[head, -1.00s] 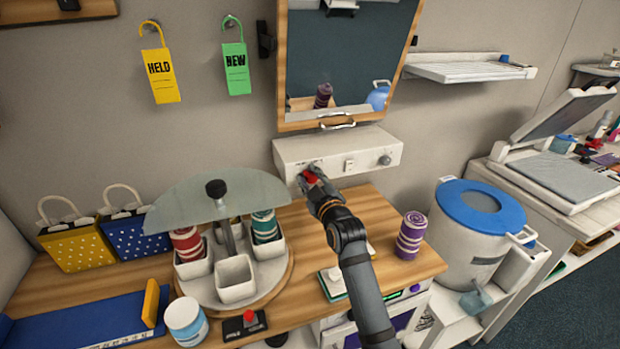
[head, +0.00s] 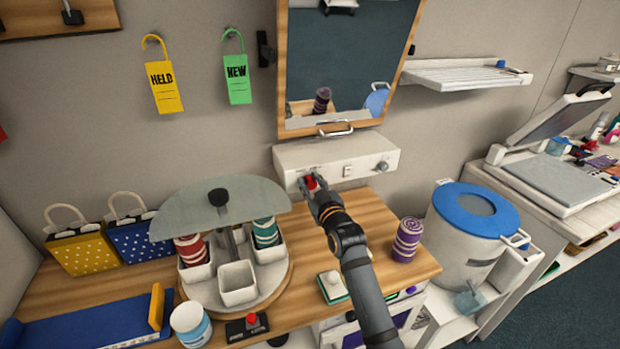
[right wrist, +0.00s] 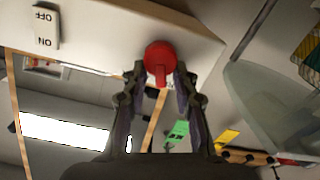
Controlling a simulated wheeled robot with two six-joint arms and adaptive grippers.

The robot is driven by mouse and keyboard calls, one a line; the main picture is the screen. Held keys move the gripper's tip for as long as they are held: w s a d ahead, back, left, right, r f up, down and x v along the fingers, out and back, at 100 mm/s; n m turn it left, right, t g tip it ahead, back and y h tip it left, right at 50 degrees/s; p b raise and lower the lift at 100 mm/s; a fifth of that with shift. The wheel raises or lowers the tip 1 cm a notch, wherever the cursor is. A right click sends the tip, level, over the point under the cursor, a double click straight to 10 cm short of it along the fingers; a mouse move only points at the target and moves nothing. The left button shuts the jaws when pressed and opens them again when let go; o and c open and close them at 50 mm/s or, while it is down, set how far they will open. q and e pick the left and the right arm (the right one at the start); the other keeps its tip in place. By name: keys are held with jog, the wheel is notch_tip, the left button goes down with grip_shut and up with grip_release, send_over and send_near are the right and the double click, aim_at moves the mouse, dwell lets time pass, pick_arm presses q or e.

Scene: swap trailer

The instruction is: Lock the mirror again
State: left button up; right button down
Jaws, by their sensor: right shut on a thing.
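The mirror (head: 345,60) hangs upright on the wall in a wooden frame, with a metal handle (head: 336,131) at its lower edge. Just below it is a white box (head: 322,160) on the wall. A red knob (right wrist: 160,60) with a short bar sits on the box; it also shows in the head view (head: 311,182). My right gripper (head: 312,188) is at the left part of the box, shut on the red knob. In the right wrist view its fingers (right wrist: 160,88) flank the knob. My left gripper is out of view.
The box also carries a rocker switch (right wrist: 46,27) and a round dial (head: 382,167). A carousel (head: 255,290) with a glass top stands left of my right arm. A purple striped roll (head: 407,240) stands right of it. Bare worktop (head: 375,215) lies between.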

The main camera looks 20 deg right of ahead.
jog(key=m+p, duration=0.2)
jog(key=m, duration=0.1)
jog(key=d+m+p, duration=0.1)
jog(key=m+p, duration=0.1)
jog(key=m, duration=0.1)
jog(key=shift+r+m, duration=0.1)
jog(key=shift+m, duration=0.2)
jog(key=m+p, duration=0.3)
jog(key=m, duration=0.1)
jog(key=shift+d+f, duration=0.25)
jog(key=shift+f+m+p, duration=0.1)
jog(key=shift+m+p, duration=0.2)
jog(key=shift+p, duration=0.05)
jog(key=shift+f, duration=0.1)
jog(key=c, duration=1.1)
grip_release()
jog(key=shift+o, duration=0.2)
jog(key=s, duration=1.2)
jog(key=shift+d, duration=0.2)
